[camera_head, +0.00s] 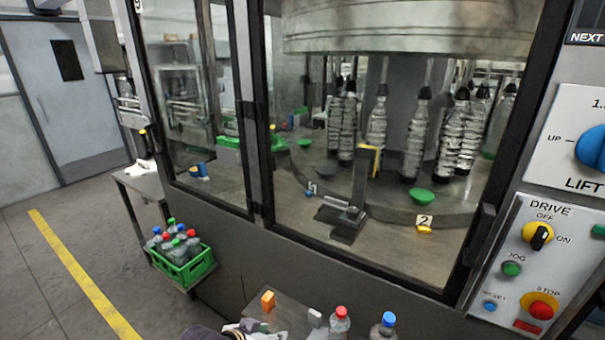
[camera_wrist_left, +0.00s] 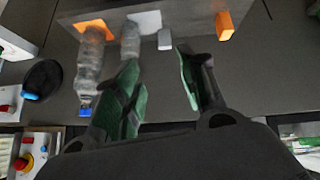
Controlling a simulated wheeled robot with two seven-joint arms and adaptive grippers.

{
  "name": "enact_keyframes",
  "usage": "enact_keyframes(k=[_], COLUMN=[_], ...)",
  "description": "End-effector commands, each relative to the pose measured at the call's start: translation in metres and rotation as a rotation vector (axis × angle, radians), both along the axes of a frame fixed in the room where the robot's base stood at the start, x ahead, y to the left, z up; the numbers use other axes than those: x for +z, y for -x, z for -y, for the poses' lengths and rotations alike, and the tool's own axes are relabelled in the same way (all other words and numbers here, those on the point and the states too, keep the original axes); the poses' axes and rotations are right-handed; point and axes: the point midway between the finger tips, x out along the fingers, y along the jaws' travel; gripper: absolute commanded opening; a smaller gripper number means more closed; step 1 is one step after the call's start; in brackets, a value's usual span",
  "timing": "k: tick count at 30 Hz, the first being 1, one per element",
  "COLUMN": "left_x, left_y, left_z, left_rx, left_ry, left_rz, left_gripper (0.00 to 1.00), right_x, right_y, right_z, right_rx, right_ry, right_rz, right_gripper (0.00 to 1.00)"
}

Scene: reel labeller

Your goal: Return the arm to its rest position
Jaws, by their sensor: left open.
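My left gripper (camera_wrist_left: 158,60) is open in the left wrist view, its two green-padded fingers spread apart with nothing between them. The left finger covers the lower part of a clear bottle (camera_wrist_left: 130,40); whether they touch I cannot tell. A bottle with a blue cap (camera_wrist_left: 90,68) is left of that finger. In the head view only a dark piece at the bottom edge may be part of my left arm, and no fingers show clearly. My right gripper is in neither view.
A small table (camera_head: 290,312) carries an orange block (camera_head: 268,301), a pale block (camera_head: 315,317), a red-capped bottle (camera_head: 340,322) and a blue-capped bottle (camera_head: 384,327). A green crate (camera_head: 185,271) of bottles is left. The glazed machine (camera_head: 350,250) and control panel (camera_head: 520,265) stand behind.

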Motion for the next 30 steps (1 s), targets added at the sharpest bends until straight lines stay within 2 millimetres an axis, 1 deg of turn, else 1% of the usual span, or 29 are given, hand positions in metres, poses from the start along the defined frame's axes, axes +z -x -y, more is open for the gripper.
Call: enact_keyframes(k=[1,6,9,12,18,26,30], left_x=[-0.008,-0.032,-0.041,-0.047,-0.055,-0.062,-0.074], left_y=[0.009,0.039,0.054,0.066,0.086,0.109,0.106], left_z=[-0.013,-0.057,-0.077,-0.093,-0.116,-0.141,-0.141], left_rx=[0.023,0.101,0.137,0.165,0.206,0.251,0.251], left_ry=[-0.023,-0.107,-0.147,-0.18,-0.229,-0.28,-0.282], left_rz=[-0.029,-0.123,-0.168,-0.202,-0.254,-0.311,-0.317], left_gripper=[0.41,0.41,0.41,0.41,0.41,0.41,0.41], right_x=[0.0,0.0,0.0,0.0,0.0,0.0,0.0], right_y=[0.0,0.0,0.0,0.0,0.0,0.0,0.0], right_z=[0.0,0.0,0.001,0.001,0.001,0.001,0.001], right_rx=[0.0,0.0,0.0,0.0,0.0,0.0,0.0], right_ry=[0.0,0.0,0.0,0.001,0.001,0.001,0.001], right_rz=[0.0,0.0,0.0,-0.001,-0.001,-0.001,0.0], right_gripper=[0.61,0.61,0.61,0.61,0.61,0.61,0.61])
